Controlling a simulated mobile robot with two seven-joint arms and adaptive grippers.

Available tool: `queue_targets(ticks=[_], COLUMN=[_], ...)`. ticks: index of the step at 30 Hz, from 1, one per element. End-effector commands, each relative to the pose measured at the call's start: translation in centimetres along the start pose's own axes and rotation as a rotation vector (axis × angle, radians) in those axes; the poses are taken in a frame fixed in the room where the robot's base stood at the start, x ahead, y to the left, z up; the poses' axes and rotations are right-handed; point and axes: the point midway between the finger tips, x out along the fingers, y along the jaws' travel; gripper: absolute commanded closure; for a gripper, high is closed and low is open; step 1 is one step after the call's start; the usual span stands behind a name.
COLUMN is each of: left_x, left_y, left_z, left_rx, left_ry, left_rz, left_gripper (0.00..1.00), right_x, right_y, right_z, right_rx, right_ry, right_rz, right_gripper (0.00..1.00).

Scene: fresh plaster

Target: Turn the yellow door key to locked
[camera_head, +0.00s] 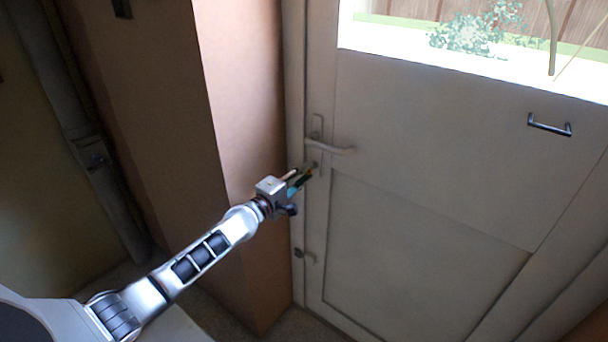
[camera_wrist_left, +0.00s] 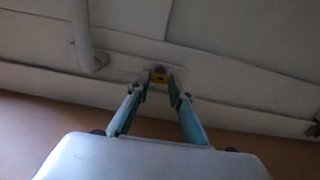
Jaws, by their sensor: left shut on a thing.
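The yellow door key (camera_wrist_left: 159,75) shows in the left wrist view between the fingertips of my left gripper (camera_wrist_left: 160,82). The gripper is shut on it, close against the door. In the head view my left gripper (camera_head: 304,174) reaches the lock plate just below the lever handle (camera_head: 330,147). The key is mostly hidden by the fingers there. The handle also shows in the left wrist view (camera_wrist_left: 86,45), to the left of the fingers. I cannot tell the key's exact angle. My right gripper is in neither view.
The pale door (camera_head: 420,150) is closed, with a window at its top and a dark pull bar (camera_head: 549,126) at the right. A small fitting (camera_head: 300,254) sits low on the door's left edge. A brown wall column (camera_head: 240,110) stands close left of the door.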

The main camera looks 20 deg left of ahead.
Motion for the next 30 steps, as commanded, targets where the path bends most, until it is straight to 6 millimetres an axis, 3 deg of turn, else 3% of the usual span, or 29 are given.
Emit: queue_targets(ticks=[5, 6, 7, 20, 26, 30], left_x=[0.0, 0.0, 0.0, -0.3, -2.3, -5.0], left_y=[0.0, 0.0, 0.0, -0.1, -0.1, -0.2], left_z=[0.0, 0.0, 0.0, 0.1, 0.1, 0.1], left_rx=[-0.002, -0.002, -0.001, -0.001, -0.004, -0.001], left_ry=[0.001, 0.001, 0.001, -0.001, 0.001, 0.000], left_rz=[0.000, 0.000, 0.000, 0.000, 0.000, -0.001], left_gripper=[1.00, 0.69, 0.62, 0.62, 0.62, 0.62], right_x=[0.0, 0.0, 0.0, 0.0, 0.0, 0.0], right_y=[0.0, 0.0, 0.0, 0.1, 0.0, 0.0], right_z=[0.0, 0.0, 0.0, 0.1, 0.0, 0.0], right_rx=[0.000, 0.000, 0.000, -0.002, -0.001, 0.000], right_ry=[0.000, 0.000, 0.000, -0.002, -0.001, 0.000], right_rz=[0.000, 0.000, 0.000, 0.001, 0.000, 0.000], right_gripper=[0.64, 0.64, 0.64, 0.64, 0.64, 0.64])
